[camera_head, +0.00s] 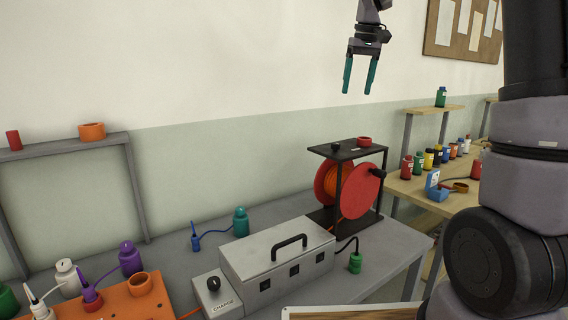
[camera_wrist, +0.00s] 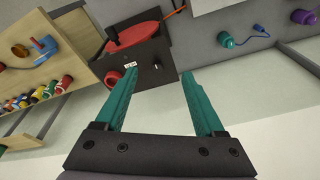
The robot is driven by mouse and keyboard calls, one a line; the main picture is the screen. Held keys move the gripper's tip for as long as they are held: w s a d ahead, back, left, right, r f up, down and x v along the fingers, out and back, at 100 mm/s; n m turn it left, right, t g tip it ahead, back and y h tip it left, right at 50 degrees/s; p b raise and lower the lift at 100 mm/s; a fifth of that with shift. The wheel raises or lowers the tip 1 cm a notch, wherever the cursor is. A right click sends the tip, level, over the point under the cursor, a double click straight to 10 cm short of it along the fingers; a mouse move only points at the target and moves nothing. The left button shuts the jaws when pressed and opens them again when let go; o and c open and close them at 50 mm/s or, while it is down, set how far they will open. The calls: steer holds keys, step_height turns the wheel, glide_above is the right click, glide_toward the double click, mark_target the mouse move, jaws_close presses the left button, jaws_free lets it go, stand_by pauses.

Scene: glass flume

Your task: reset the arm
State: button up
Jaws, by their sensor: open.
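My gripper (camera_head: 359,76) is raised high in front of the pale wall in the head view, its teal fingers pointing down. It is open, with nothing between the fingers. In the wrist view my gripper (camera_wrist: 160,78) shows both teal fingers spread apart, with the black reel stand and pale wall behind them. It is apart from everything on the tables. My arm fills the right side of the head view.
Below stands a grey bench (camera_head: 385,245) with a metal case (camera_head: 278,259), a red reel (camera_head: 357,191) in a black stand, and a teal bottle (camera_head: 241,223). An orange block (camera_head: 138,304) holds bottles at left. A wooden table (camera_head: 409,190) with several bottles is at right. Air around my gripper is clear.

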steer(key=s+d+f+m+t, duration=0.1)
steer(key=s+m+t, duration=0.1)
steer(key=s, duration=1.1)
steer(key=s+d+f+m+t+y, duration=0.1)
steer(key=s+d+f+m+t, duration=0.1)
steer(key=s, duration=1.2)
steer(key=shift+m+t, duration=0.6)
steer(key=shift+m, duration=0.4)
